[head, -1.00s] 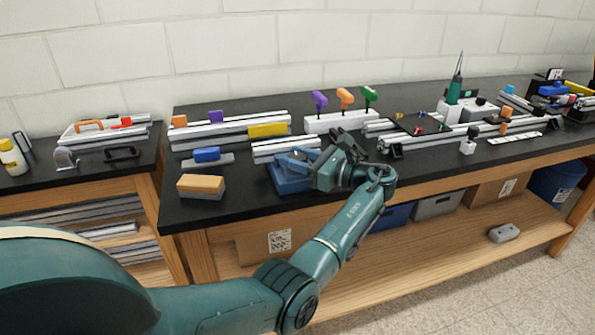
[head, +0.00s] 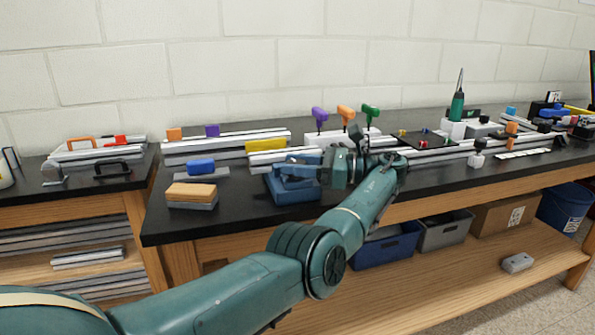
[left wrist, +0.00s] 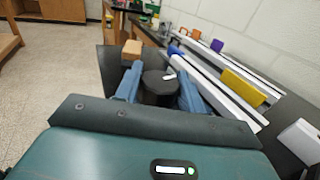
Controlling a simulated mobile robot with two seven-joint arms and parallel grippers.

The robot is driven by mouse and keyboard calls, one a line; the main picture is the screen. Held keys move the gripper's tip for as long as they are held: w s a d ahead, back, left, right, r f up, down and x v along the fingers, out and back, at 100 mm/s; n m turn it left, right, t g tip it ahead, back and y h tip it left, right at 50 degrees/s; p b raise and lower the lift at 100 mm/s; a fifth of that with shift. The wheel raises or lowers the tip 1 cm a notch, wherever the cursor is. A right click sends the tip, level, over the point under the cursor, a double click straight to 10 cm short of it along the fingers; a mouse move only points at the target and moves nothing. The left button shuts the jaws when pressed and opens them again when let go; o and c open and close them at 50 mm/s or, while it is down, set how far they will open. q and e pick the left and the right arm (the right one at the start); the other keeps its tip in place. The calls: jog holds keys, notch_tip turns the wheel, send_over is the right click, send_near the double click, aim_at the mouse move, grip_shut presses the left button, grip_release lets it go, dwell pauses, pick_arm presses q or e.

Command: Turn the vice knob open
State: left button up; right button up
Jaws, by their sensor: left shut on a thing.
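The blue vice (head: 294,191) stands near the front edge of the black bench in the head view, partly covered by my left gripper (head: 314,168). In the left wrist view, a round black knob (left wrist: 160,92) with a small white mark sits between the two blue fingers of my left gripper (left wrist: 160,78). The fingers are shut on the knob, one on each side. The knob is hidden in the head view. My right gripper is in neither view.
A tan-topped block (head: 191,195) and a blue-topped piece (head: 201,167) lie left of the vice. Aluminium extrusions with a yellow block (head: 265,145) lie behind it. Purple, orange and green handled tools (head: 344,113) stand in a white holder. Bins sit on the shelf below.

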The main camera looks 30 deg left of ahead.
pick_arm(q)
jog(key=shift+f, duration=0.1)
jog(key=o, duration=1)
jog(key=shift+c, duration=0.2)
